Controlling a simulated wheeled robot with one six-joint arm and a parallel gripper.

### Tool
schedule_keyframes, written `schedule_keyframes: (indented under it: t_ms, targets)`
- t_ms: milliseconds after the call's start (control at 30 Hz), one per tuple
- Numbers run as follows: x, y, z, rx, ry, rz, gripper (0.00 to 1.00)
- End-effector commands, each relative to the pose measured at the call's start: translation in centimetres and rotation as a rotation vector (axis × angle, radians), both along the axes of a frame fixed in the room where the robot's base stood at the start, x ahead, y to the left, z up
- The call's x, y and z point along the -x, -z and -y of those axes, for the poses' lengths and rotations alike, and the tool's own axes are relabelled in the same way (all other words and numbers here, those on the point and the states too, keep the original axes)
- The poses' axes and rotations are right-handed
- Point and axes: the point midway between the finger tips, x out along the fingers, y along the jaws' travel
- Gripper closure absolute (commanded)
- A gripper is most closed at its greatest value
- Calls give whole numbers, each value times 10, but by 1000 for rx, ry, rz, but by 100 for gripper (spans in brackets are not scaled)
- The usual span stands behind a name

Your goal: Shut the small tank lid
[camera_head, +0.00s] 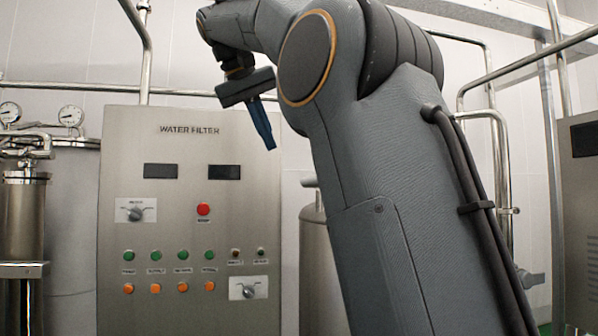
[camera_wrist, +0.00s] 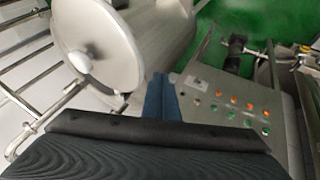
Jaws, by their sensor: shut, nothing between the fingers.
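My gripper (camera_head: 270,146) is at the upper middle of the head view, in front of the water filter cabinet, with its blue fingers pointing down. Its fingers (camera_wrist: 160,78) also show in the wrist view, shut and empty. A steel tank (camera_head: 312,250) stands right of the cabinet in the head view, mostly hidden behind my arm. The wrist view shows a steel tank (camera_wrist: 160,35) with a pale round lid-like disc (camera_wrist: 105,40) left of the fingers. The fingers look apart from it. I cannot tell whether this disc is open or shut.
The water filter cabinet (camera_head: 190,240) carries buttons, knobs and displays; its panel also shows in the wrist view (camera_wrist: 235,105). Steel pipes (camera_wrist: 30,60) run left of the tank. Gauges and a steel vessel (camera_head: 22,220) stand at far left. Green floor (camera_wrist: 228,30) shows beyond.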

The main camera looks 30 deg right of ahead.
Motion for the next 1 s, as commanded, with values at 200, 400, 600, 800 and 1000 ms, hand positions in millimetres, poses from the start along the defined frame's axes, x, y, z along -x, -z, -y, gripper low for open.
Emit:
schedule_keyframes:
  t_ms: [200, 400, 600, 800, 1000]
  targets:
    - [1, 4, 9, 1, 16, 5, 100]
    - [-8, 33, 28, 1, 15, 2, 100]
    - [-19, 65, 48, 0, 14, 1, 100]
    - [-18, 73, 75, 0, 15, 7, 100]
    - [-16, 75, 90, 1, 13, 5, 100]
